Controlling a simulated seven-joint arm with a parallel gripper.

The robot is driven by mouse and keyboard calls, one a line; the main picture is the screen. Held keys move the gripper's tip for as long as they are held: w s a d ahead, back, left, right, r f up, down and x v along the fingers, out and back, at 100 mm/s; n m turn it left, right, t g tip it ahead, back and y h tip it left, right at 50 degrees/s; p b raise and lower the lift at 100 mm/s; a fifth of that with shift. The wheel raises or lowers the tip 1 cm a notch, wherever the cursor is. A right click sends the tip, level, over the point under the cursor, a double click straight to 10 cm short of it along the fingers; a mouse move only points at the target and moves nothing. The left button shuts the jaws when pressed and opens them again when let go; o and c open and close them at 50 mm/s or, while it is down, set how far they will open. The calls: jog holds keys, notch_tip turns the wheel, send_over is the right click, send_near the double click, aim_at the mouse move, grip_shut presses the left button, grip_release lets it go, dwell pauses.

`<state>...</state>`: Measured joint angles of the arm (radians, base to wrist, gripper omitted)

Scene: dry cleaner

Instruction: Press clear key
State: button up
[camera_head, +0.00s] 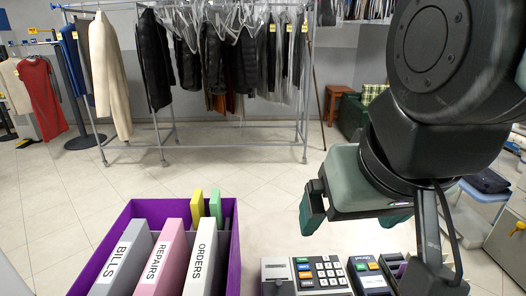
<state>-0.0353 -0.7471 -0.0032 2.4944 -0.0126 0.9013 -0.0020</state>
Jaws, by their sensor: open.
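A keypad machine (278,262) stands at the bottom of the view, right of centre, cut off by the lower edge.
A purple box (236,262) with binders labelled BILLS, REPAIRS and ORDERS stands left of the machine. A second dark device (370,280) with coloured buttons sits close on its right. Garment racks (232,147) stand far behind on a tiled floor.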

grip_shut()
dwell(0.3)
dwell(1.2)
